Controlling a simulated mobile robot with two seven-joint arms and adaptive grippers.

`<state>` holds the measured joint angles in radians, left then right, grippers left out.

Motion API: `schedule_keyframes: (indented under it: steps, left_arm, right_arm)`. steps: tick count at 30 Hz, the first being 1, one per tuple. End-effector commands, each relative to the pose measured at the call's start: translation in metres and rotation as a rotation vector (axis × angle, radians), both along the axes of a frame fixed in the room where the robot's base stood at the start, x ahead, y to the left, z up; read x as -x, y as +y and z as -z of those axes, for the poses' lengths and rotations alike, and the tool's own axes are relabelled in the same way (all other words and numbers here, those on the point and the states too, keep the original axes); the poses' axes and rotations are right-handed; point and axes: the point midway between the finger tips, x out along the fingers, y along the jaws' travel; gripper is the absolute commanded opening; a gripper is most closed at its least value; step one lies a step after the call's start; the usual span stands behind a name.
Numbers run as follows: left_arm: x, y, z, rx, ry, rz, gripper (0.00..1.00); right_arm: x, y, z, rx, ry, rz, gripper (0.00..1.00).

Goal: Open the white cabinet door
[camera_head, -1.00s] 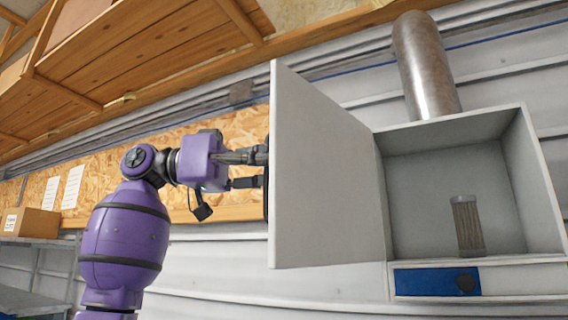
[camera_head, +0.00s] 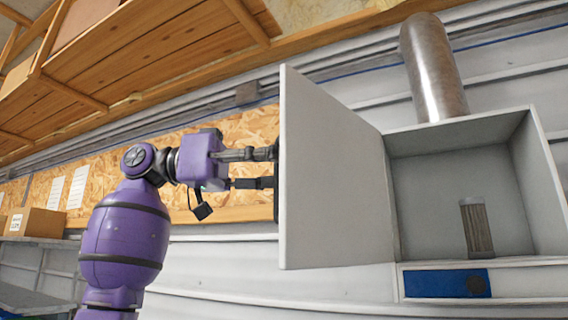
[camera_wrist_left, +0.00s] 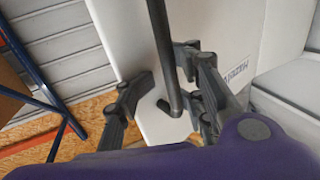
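The white cabinet door (camera_head: 335,175) stands wide open in the head view, swung out to the left of the white cabinet (camera_head: 545,190). The cabinet's inside is exposed, with a ribbed grey cylinder (camera_head: 477,228) standing in it. My left gripper (camera_head: 275,167) is at the outer face of the door, near its free edge. In the left wrist view, the dark bar handle (camera_wrist_left: 159,40) runs between the spread fingers of my left gripper (camera_wrist_left: 166,72). A gap shows between the handle and the left finger; contact on the right finger is unclear. My right gripper is out of view.
A metal pipe (camera_head: 434,70) rises from the cabinet top. A blue panel (camera_head: 435,284) sits below the opening. A wooden shelf (camera_head: 150,60) hangs above my left arm. A cardboard box (camera_head: 36,222) stands at the far left. Open space lies in front of the cabinet opening.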

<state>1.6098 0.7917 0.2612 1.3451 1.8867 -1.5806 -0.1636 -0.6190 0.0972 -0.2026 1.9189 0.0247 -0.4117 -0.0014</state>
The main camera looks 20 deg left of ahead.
Motion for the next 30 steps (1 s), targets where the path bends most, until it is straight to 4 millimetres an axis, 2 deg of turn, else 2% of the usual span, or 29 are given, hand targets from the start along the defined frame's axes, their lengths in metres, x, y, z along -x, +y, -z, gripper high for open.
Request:
schedule_keyframes:
  steps: [6,10,14,21,27,30]
  left_arm:
    - [-0.002,0.000,0.001,-0.001,0.002,-0.001,0.29]
    - [-0.001,0.009,0.001,0.001,0.003,-0.003,0.29]
    - [0.003,0.032,0.000,0.002,0.003,-0.004,0.29]
    - [0.012,0.083,0.000,0.002,0.003,-0.004,0.29]
    - [0.017,0.111,0.000,0.000,0.001,-0.002,0.29]
    - [0.019,0.117,0.000,0.000,0.000,-0.002,0.29]
  right_arm:
    - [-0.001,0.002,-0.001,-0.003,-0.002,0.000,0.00]
    - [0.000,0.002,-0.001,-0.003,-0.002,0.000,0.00]
    - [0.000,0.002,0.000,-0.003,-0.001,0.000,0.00]
    - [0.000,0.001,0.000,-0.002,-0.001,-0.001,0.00]
    - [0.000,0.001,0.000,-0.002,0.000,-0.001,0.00]
    - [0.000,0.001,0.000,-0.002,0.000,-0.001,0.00]
